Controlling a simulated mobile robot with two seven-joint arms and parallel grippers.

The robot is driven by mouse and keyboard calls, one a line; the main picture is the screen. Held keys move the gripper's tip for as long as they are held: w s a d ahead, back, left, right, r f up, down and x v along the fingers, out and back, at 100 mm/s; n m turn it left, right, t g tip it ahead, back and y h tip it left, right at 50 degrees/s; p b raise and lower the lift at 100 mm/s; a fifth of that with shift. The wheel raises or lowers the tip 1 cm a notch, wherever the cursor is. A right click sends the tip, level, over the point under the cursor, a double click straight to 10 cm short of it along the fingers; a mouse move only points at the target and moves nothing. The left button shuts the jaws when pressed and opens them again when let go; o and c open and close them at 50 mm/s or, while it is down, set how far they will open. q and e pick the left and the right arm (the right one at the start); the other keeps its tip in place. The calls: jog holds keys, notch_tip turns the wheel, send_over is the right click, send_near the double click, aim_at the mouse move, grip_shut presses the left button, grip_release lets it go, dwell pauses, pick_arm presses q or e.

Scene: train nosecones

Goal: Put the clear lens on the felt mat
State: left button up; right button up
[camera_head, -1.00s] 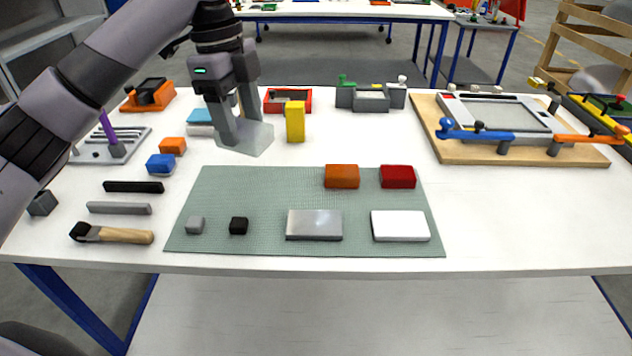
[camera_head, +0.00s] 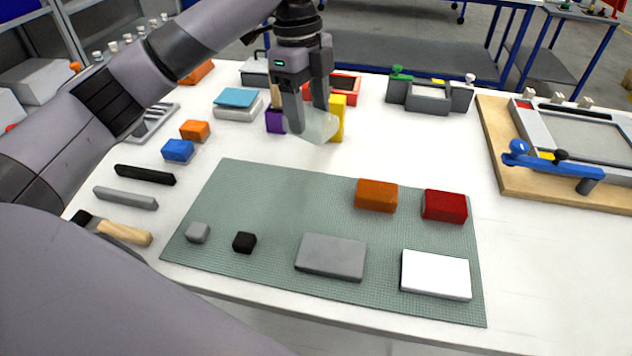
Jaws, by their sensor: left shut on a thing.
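The clear lens (camera_head: 318,127) is a pale translucent piece held at the fingertips of my left gripper (camera_head: 308,112). That gripper is shut on it and points down, behind the back edge of the felt mat. The lens overlaps the yellow block (camera_head: 337,115) in the picture; its exact height is hard to tell. The green-grey felt mat (camera_head: 285,205) lies flat at the front of the white table. My right gripper is not in view.
The mat holds an orange block (camera_head: 376,196), a red block (camera_head: 444,206), a grey slab (camera_head: 331,257), a white slab (camera_head: 436,275) and two small cubes at front left. Its middle left is bare. A wooden board with a frame (camera_head: 505,170) stands at right.

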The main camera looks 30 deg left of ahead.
pick_arm(q)
notch_tip(320, 180, down, 14)
jog(key=shift+f, duration=0.2)
dwell(0.4)
jog(key=o, duration=1.2)
jog(key=shift+f, duration=0.15)
jog(key=shift+o, duration=0.2)
jog(key=r, duration=0.4)
jog(key=a+r, duration=0.1)
jog(key=r, duration=0.7)
jog(key=shift+w+a+r, duration=0.1)
jog(key=shift+a, duration=0.2)
